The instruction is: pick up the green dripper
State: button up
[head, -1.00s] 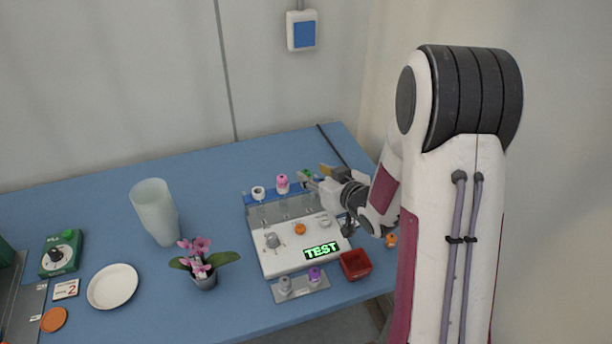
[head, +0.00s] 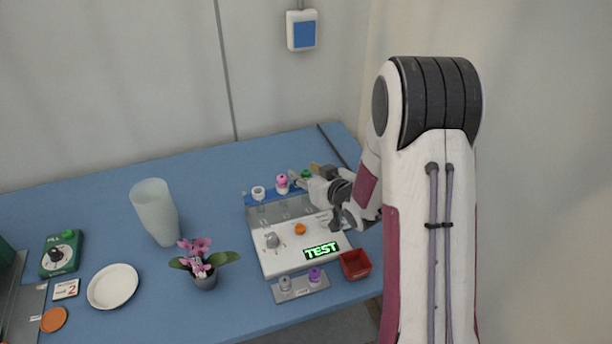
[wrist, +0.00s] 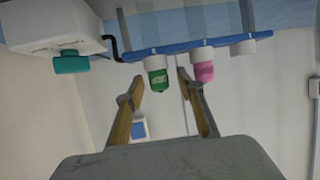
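The green dripper (head: 307,174) is in the blue rack (head: 248,200) along the back of the white test unit, at the right end of the row of drippers. It also shows in the wrist view (wrist: 158,80), where its green end points towards my gripper. My gripper (wrist: 162,77) is open, with one fingertip on each side of the green dripper in that view. I cannot tell whether the fingers touch it. The pink dripper (wrist: 203,71) is just outside the right finger. In the head view, my gripper (head: 305,178) partly covers the green dripper.
The white unit (head: 280,262) shows a lit TEST display. A red bin (head: 355,264), a grey holder (head: 300,288), a potted orchid (head: 204,275) and a tall cup (head: 156,212) stand around it. The back left table is clear.

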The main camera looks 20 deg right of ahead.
aim_at(306, 171)
jog(key=c, duration=0.9)
jog(key=shift+r, duration=0.2)
jog(key=shift+r, duration=4.85)
